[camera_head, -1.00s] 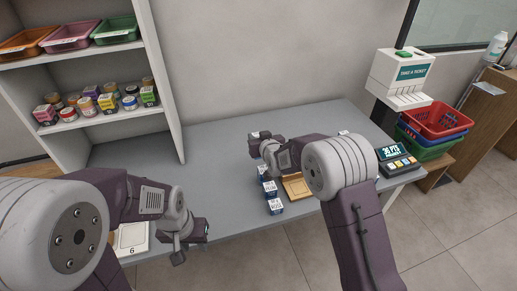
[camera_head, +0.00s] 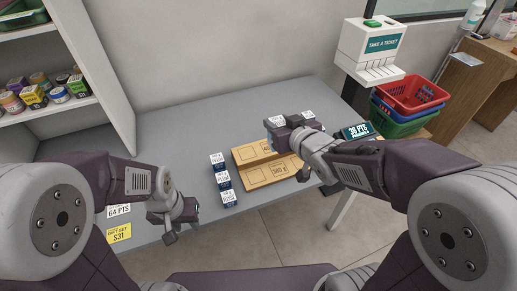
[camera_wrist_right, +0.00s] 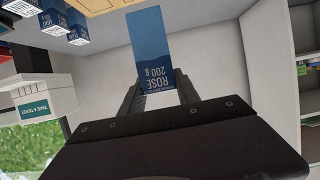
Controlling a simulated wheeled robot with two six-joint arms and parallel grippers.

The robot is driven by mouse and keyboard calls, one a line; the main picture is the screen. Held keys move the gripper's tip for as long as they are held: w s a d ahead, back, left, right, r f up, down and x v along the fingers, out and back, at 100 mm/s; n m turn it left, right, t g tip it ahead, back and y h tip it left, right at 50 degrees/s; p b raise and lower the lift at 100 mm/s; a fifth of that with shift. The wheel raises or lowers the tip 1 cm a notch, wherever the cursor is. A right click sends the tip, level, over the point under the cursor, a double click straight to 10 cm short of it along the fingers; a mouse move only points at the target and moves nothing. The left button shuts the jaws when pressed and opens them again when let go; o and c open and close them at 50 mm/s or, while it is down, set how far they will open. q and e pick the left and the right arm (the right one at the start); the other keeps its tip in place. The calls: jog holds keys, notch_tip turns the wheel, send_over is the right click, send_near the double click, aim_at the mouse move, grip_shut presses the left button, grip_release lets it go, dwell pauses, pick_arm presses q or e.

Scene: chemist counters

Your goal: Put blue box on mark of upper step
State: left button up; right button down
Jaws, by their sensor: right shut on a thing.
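My right gripper (camera_head: 272,138) is shut on a blue box, labelled ROSE 200 g in the right wrist view (camera_wrist_right: 150,45). In the head view it is at the back edge of the cardboard-brown two-step stand (camera_head: 243,155); whether the box touches the stand is unclear. The stand's upper step is at the back and the lower step in front, both with printed outlines. The gripper and forearm cover its right side. My left gripper (camera_head: 172,222) hangs over the counter's front left, apart from the boxes; its finger opening is unclear.
Three blue boxes (camera_head: 222,180) stand in a row left of the stand. Another white-topped box (camera_head: 308,115) is behind my right gripper. A points display (camera_head: 356,131) stands at right. The grey counter (camera_head: 170,130) is clear behind the boxes.

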aim_at(269, 144)
jog(key=shift+s, duration=0.1)
jog(key=shift+w+a+f+b, duration=0.35)
jog(key=shift+a+f, duration=0.1)
jog(key=shift+a, duration=0.1)
jog(key=shift+w+a+f+b, duration=0.3)
jog(key=shift+a+f, duration=0.15)
jog(key=shift+a, duration=0.1)
jog(key=w+a+f, duration=0.2)
jog(key=f, duration=0.1)
jog(key=w+a+f, duration=0.2)
jog(key=w+a+f+b, duration=0.1)
jog(key=w+a+f, duration=0.1)
jog(key=f, duration=0.1)
jog(key=shift+w+a+f, duration=0.15)
jog(key=shift+a+f, duration=0.15)
jog(key=shift+a, duration=0.05)
jog(key=shift+w+f, duration=0.15)
jog(key=shift+f, duration=0.15)
